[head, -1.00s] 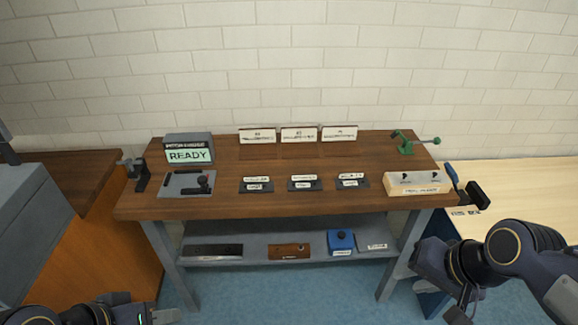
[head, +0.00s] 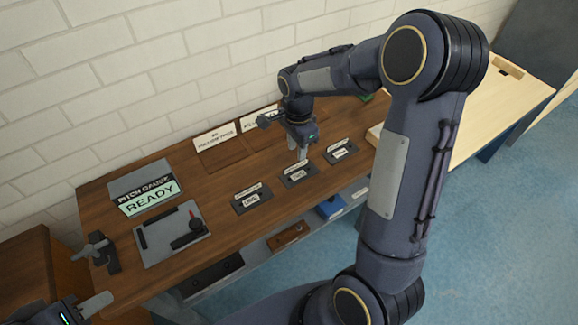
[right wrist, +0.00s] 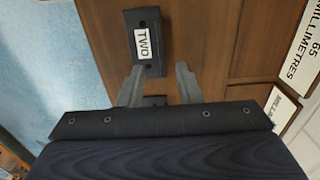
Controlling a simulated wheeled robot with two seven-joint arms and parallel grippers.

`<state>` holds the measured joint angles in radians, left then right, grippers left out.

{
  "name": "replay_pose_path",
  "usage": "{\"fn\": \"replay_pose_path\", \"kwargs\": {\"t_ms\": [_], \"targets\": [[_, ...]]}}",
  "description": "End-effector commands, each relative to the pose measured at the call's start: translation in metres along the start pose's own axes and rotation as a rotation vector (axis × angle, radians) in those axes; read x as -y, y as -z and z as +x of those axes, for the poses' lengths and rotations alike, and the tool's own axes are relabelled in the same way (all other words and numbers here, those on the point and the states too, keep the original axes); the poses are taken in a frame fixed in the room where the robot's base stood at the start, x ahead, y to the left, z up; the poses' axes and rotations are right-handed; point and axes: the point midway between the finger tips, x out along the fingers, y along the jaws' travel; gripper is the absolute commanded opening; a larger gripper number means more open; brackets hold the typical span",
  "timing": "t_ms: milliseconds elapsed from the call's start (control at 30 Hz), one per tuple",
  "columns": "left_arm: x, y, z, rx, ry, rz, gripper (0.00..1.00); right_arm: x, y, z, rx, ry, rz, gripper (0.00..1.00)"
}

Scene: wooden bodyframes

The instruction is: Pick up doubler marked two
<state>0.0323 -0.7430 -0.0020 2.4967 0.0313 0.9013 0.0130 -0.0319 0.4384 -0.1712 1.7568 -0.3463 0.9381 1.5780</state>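The doubler marked TWO (right wrist: 146,42) is a dark plate with a white label, lying on the brown bench top in the right wrist view. In the head view, the middle one of three dark labelled plates (head: 298,176) is just below my right gripper (head: 301,155). The right wrist view shows my right gripper (right wrist: 160,84) open, its two fingers apart, with the plate's near end at the gap between them. I cannot tell whether they touch it. My left gripper (head: 97,304) is at the lower left of the head view; only one finger shows clearly.
Similar plates lie left (head: 252,199) and right (head: 341,151) of the middle one. White cards (head: 214,136) stand along the back. A READY display (head: 148,195), a grey fixture (head: 172,233) and a clamp (head: 101,252) are at left. A blue box (head: 330,207) sits on the lower shelf.

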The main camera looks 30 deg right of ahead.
Motion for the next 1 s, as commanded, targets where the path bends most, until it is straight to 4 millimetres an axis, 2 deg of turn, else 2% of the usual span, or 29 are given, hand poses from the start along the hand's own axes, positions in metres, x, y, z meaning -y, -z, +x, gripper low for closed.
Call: {"fn": "replay_pose_path", "kwargs": {"t_ms": [400, 500, 733, 967, 1000], "targets": [[-0.003, 0.003, -0.006, 0.000, 0.000, 0.000, 0.36, 0.002, -0.003, 0.056, 0.003, -0.002, -0.002, 0.31], [-0.003, 0.003, -0.006, 0.000, 0.000, 0.000, 0.36, 0.002, -0.003, 0.062, 0.002, 0.000, -0.004, 0.31], [-0.003, 0.003, -0.006, 0.000, 0.000, 0.000, 0.36, 0.002, -0.003, 0.062, 0.002, 0.002, -0.003, 0.31], [-0.003, 0.003, -0.006, 0.000, 0.000, 0.000, 0.36, 0.002, -0.003, 0.062, 0.002, 0.001, -0.003, 0.01], [-0.003, 0.003, -0.006, 0.000, 0.000, 0.000, 0.36, 0.002, -0.003, 0.062, 0.002, 0.001, -0.003, 0.00]]}}
